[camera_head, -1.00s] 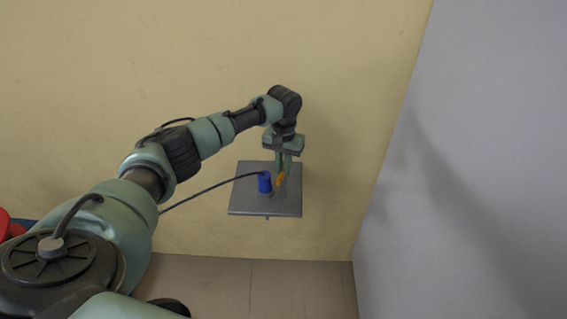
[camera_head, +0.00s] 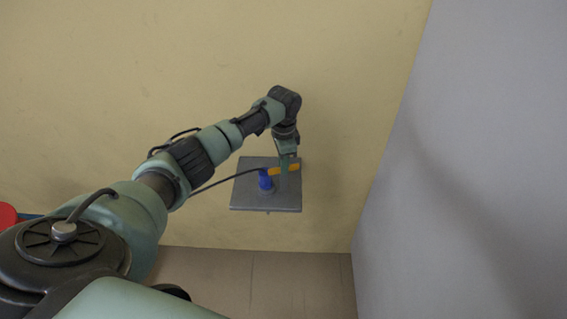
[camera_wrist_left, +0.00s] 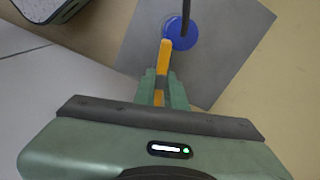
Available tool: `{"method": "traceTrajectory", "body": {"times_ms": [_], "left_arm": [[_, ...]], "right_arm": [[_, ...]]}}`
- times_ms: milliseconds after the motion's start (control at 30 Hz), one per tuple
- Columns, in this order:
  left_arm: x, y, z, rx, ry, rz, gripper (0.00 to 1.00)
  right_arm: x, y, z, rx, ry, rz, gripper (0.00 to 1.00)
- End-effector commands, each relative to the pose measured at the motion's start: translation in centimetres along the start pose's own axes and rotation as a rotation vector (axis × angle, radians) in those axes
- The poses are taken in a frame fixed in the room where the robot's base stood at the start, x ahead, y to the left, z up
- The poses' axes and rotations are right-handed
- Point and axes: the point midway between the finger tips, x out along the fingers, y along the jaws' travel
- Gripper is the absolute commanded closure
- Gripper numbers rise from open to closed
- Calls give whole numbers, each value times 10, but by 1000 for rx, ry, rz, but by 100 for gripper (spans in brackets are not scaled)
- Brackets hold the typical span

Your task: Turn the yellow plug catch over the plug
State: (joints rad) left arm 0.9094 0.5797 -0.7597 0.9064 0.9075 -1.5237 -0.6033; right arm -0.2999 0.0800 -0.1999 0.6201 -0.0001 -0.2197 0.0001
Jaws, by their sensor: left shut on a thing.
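The yellow plug catch (camera_head: 294,168) lies roughly level in the head view, with its left end at the top of the blue plug (camera_head: 265,183). In the left wrist view the catch (camera_wrist_left: 164,55) reaches from between my fingers to the blue plug (camera_wrist_left: 185,40), and its tip overlaps the plug's left edge. My left gripper (camera_head: 284,172) is shut on the catch, right of the plug; its fingers (camera_wrist_left: 162,90) also show in the wrist view. The plug stands on the grey socket box (camera_head: 245,198). My right gripper is not in view.
A dark cable (camera_head: 222,181) runs from the plug to the left, passing behind my left arm. The beige wall (camera_head: 180,60) is behind the box, and a grey wall (camera_head: 470,180) stands at the right. A red object (camera_head: 6,215) shows at the left edge.

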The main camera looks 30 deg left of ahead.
Motion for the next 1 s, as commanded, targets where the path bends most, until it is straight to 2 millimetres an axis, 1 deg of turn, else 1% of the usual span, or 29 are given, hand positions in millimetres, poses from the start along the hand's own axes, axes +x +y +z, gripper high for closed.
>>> {"method": "traceTrajectory", "body": {"times_ms": [200,400,633,1000], "left_arm": [[-2,-1,-1,156,4,-3,100],[-2,-1,-1,252,5,-4,100],[-2,-1,-2,307,6,-4,100],[-3,-1,-2,319,6,-5,100]], "right_arm": [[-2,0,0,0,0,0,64],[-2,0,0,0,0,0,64],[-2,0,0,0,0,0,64],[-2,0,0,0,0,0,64]]}}
